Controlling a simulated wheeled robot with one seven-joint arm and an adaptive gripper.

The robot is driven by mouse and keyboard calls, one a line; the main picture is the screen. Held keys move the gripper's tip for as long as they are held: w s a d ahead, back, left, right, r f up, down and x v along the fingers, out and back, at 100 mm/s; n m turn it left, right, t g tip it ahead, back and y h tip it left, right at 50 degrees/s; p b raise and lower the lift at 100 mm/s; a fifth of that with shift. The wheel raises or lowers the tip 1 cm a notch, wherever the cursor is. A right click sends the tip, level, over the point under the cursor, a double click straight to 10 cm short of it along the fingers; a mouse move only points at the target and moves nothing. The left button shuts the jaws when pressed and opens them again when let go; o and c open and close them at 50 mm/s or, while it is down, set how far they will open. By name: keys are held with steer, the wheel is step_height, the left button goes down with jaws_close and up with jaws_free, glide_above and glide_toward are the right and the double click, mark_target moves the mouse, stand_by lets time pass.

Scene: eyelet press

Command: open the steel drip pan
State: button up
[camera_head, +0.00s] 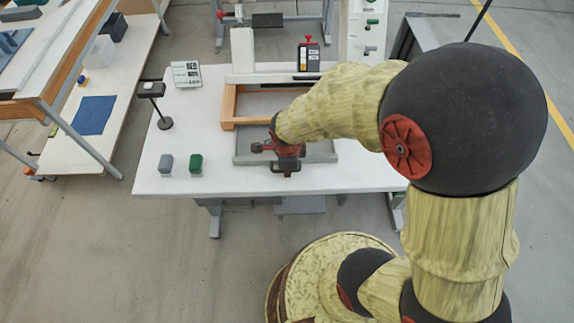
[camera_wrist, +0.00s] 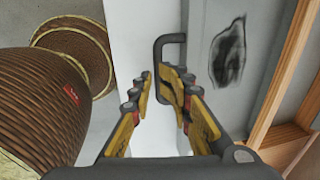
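The steel drip pan (camera_head: 325,151) is a shallow grey tray at the table's front edge, its front part standing out from under the wooden frame. In the wrist view its grey floor (camera_wrist: 216,23) carries a dark stain. Its handle (camera_wrist: 172,38) is a dark U-shaped bar along the pan's edge. My gripper (camera_wrist: 156,79) is at this bar, with one yellow finger on each side and the fingertips close together around it. The right finger hides part of the bar. In the head view my gripper (camera_head: 286,170) points down at the pan's front, hiding the handle.
The wooden frame (camera_head: 229,107) stands behind the pan on the white table (camera_head: 215,140). A grey block (camera_head: 166,163) and a green block (camera_head: 196,164) lie left of the pan. A black stand (camera_head: 163,121) is further left. The floor before the table is clear, apart from my base.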

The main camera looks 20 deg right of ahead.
steer(key=shift+s, duration=0.1)
steer(key=shift+s+a+r+p, duration=0.15)
steer(key=shift+r+p, duration=0.65)
steer(key=shift+r, duration=0.4)
steer(key=shift+s+d+r+p, duration=0.1)
steer(key=shift+r+p, duration=0.65)
steer(key=shift+r, duration=0.45)
steer(key=r+p, duration=0.1)
steer(key=r, duration=0.1)
steer(key=r+p, duration=0.1)
steer(key=r, duration=0.1)
steer(key=shift+s+a+r+p, duration=0.1)
steer(key=shift+s+a+p, duration=0.05)
steer(key=shift+s+p, duration=0.25)
step_height(320, 180, up, 12)
steer(key=s, duration=0.2)
steer(key=shift+a, duration=0.35)
